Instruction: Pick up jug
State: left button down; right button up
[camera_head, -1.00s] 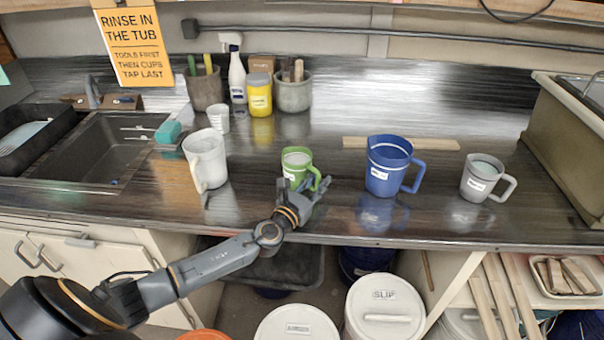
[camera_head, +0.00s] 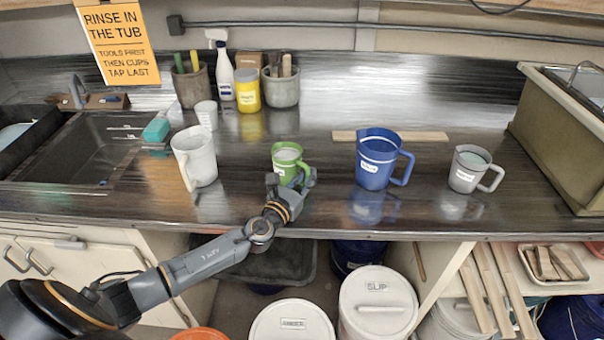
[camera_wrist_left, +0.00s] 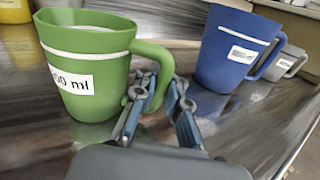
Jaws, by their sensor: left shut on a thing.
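Several jugs stand on the dark counter. The green jug (camera_head: 288,158) is at the middle, upright, with a white label that shows "00 ml" in the left wrist view (camera_wrist_left: 88,75). My left gripper (camera_head: 291,183) is at its handle side; in the left wrist view the gripper's fingers (camera_wrist_left: 157,100) are closed on the lower part of the green handle. A larger blue jug (camera_head: 376,160) stands to the right, a grey jug (camera_head: 466,170) farther right, and a white jug (camera_head: 197,160) to the left. My right gripper is in neither view.
A sink (camera_head: 75,148) is at the left and a beige tub (camera_head: 562,140) at the right. A yellow jar (camera_head: 248,92), a spray bottle (camera_head: 224,75) and tool pots stand at the back. A wooden strip (camera_head: 425,136) lies behind the blue jug. Lidded buckets (camera_head: 378,300) stand below the counter.

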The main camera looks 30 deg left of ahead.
aim_at(307, 167)
pick_arm(q)
jog(key=shift+r, duration=0.25)
jog(key=shift+r+p, duration=0.65)
jog(key=shift+r, duration=0.9)
jog(key=s+a+r+b, duration=0.1)
jog(key=s+a+r, duration=0.7)
jog(key=s+r, duration=0.1)
jog(key=shift+s+a+r, duration=0.15)
jog(key=shift+s+a, duration=0.05)
jog(key=shift+s, duration=0.65)
jog(key=shift+s+r, duration=0.1)
jog(key=shift+s, duration=0.05)
dwell(0.8)
